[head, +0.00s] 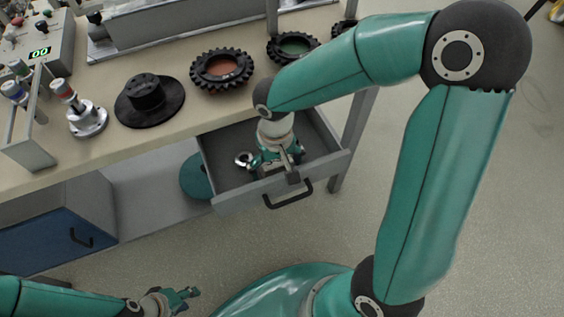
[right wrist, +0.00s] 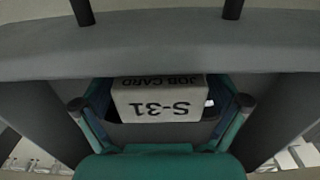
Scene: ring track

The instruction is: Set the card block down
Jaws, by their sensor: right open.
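The card block (right wrist: 160,102) is pale, with "JOB CARD" and "S-31" upside down in the right wrist view. It lies between the spread fingers of my right gripper (right wrist: 161,104), with gaps at its sides. In the head view my right gripper (head: 278,160) reaches down into the open drawer (head: 216,162), close behind its front wall. The gripper is open. What the block's underside rests on is hidden. My left gripper (head: 184,299) is low in the head view, away from the bench; its finger opening is too small to judge.
A metal ring (head: 243,159) lies in the drawer, left of my right gripper. The drawer front carries a dark handle (head: 288,194). On the bench above stand a black hub (head: 149,97), toothed rings (head: 221,70) and a small metal fixture (head: 86,118). Open floor lies in front.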

